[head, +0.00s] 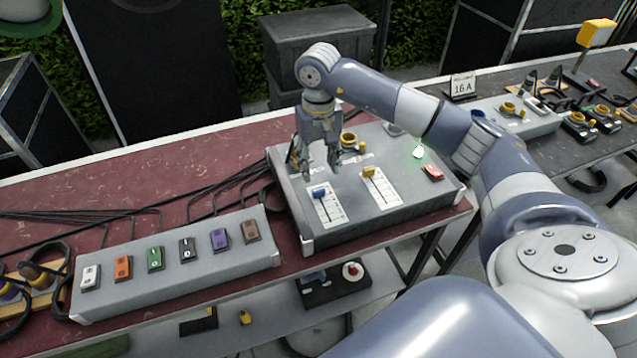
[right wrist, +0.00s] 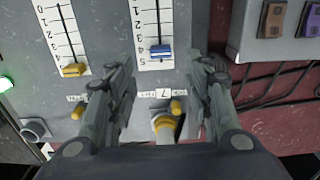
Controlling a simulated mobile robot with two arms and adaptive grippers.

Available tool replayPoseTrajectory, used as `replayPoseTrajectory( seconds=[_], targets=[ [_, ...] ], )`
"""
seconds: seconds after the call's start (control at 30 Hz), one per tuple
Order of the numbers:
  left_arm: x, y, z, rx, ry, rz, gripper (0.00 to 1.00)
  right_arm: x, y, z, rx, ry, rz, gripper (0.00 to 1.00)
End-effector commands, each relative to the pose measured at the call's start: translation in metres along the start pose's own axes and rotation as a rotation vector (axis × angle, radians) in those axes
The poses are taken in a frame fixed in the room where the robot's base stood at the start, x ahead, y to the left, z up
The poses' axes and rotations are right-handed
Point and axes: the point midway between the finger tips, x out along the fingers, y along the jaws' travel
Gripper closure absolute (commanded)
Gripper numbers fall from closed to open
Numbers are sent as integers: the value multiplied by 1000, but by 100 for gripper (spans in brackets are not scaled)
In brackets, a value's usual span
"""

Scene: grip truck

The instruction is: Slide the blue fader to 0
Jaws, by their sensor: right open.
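The blue fader (head: 320,194) stands in a white scale strip (head: 330,212) on top of a grey console (head: 370,215). In the right wrist view the blue fader knob (right wrist: 160,52) is near the 5 end of its scale. My right gripper (head: 321,170) is open above the console, just behind the blue fader in the head view. In the right wrist view its two open fingers (right wrist: 164,75) lie either side of the blue knob's line, with nothing between them seen gripped. My left gripper is not in view.
A yellow fader (head: 369,172) is beside the blue one, with a red switch (head: 432,172) to the right. A yellow-ringed connector (head: 349,140) is at the back of the console. A grey switch box (head: 180,265) stands to the left. Cables lie on the red table (head: 150,180).

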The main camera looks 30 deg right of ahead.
Motion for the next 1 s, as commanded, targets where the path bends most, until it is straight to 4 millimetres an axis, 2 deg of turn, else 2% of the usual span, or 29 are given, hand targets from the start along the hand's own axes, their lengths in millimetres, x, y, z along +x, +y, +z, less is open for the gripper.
replayPoseTrajectory(
  seconds=[0.03, 0.2, 0.4, 0.57, 0.8, 0.83, 0.87, 1.0],
  targets=[
    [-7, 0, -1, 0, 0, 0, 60, 8, 0, 1, 0, -7, 0, 53],
    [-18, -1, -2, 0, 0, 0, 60, 40, -1, 2, 1, -6, -1, 53],
    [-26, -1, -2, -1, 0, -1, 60, 69, -1, 1, 2, -3, -3, 53],
    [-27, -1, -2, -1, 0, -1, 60, 78, -1, 0, 0, 0, -2, 53],
    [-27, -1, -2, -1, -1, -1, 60, 80, -1, 0, 0, 0, -3, 53],
    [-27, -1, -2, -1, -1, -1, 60, 80, -1, 0, 0, 0, -3, 56],
    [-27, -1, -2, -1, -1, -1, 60, 80, -1, 0, 1, 0, -3, 62],
    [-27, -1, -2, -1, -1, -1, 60, 79, -1, 0, 1, 0, -3, 94]
  ],
)
